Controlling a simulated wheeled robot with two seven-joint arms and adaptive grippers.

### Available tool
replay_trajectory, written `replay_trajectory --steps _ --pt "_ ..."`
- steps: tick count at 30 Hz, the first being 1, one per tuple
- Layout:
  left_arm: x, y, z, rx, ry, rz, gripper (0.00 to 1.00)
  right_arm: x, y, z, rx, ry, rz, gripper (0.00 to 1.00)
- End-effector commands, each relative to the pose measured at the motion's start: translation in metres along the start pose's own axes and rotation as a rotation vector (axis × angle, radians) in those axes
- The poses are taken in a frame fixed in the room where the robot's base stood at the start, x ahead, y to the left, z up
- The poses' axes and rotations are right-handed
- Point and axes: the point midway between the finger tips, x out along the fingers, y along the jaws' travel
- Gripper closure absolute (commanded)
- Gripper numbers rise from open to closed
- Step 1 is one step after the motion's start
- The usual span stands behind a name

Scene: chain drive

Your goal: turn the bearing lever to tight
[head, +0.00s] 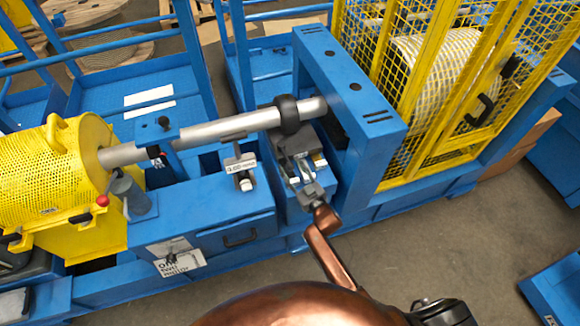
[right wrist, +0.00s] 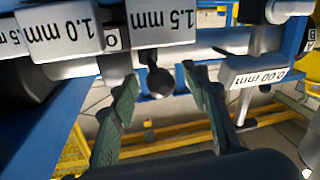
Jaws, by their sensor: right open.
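My right gripper (head: 297,166) is over the grey block below the steel shaft, beside the blue upright frame. In the right wrist view its two green-padded fingers (right wrist: 162,88) stand apart. A dark lever with a round knob (right wrist: 157,80) shows between the fingertips, with a gap visible on both sides. I take it for the bearing lever; its tight mark is not readable. In the head view my gripper hides this lever. My left gripper is not in view.
Plates marked 1.0 mm (right wrist: 62,30) and 1.5 mm (right wrist: 162,24) sit close above the fingers. A gauge reading 0.00 mm (head: 240,167) stands left of the gripper. The shaft (head: 220,127) carries a black collar (head: 289,114). A yellow mesh cage (head: 425,148) is at right.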

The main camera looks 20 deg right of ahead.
Motion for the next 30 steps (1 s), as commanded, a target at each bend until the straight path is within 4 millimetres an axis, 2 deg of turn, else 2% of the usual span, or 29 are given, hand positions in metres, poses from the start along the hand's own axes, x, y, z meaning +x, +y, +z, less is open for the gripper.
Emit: replay_trajectory --steps 4,12,30 --pt "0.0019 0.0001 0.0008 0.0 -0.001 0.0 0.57 0.0088 -0.0004 0.0001 0.001 0.0 0.0 0.57" --pt "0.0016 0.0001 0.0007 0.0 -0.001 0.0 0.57 0.0095 -0.0004 -0.0003 0.001 0.0 0.0 0.58" --pt "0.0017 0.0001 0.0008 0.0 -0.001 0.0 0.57 0.0092 -0.0003 -0.0003 0.001 0.0 0.0 0.99"
